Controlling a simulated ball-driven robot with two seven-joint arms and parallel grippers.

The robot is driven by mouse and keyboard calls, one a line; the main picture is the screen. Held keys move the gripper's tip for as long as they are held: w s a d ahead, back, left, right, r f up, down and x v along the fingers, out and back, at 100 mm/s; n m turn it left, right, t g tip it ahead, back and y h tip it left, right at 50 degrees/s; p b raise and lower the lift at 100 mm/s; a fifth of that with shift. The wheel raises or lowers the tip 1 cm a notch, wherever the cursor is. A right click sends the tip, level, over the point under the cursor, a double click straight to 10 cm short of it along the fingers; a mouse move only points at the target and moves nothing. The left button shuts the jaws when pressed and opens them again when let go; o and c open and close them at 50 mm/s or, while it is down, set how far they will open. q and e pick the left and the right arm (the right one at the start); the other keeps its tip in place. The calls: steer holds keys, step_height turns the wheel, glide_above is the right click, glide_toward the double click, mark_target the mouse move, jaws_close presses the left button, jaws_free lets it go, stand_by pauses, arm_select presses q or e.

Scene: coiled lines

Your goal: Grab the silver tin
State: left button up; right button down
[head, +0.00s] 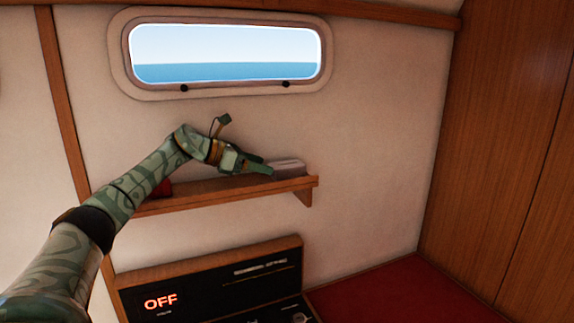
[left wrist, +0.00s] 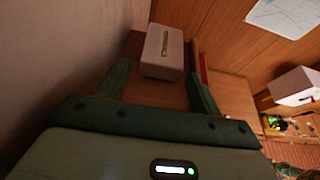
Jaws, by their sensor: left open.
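The silver tin (head: 289,168) sits at the right end of the wooden wall shelf (head: 230,191). It is a pale box with a dark strip on top. My left gripper (head: 266,170) is just left of the tin, low over the shelf and pointing at it. In the left wrist view the tin (left wrist: 162,50) lies straight ahead, its near end about level with the two fingertips (left wrist: 159,72). The fingers are open, with a gap on each side of the tin. My right gripper is not in view.
A red object (head: 162,188) on the shelf is partly hidden behind my left arm. The wall and window (head: 225,54) are behind and above the shelf. A black panel reading OFF (head: 160,300) and a red surface (head: 385,295) are below.

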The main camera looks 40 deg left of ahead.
mark_target(278, 165)
arm_select(q)
steer(key=shift+w+d+f, duration=0.15)
steer(key=shift+w, duration=0.25)
steer(key=p+x, duration=0.2)
steer(key=x, duration=0.3)
steer(key=shift+d, duration=0.25)
steer(key=shift+w, duration=0.2)
steer(key=shift+s, duration=0.15)
steer(key=c, duration=0.8)
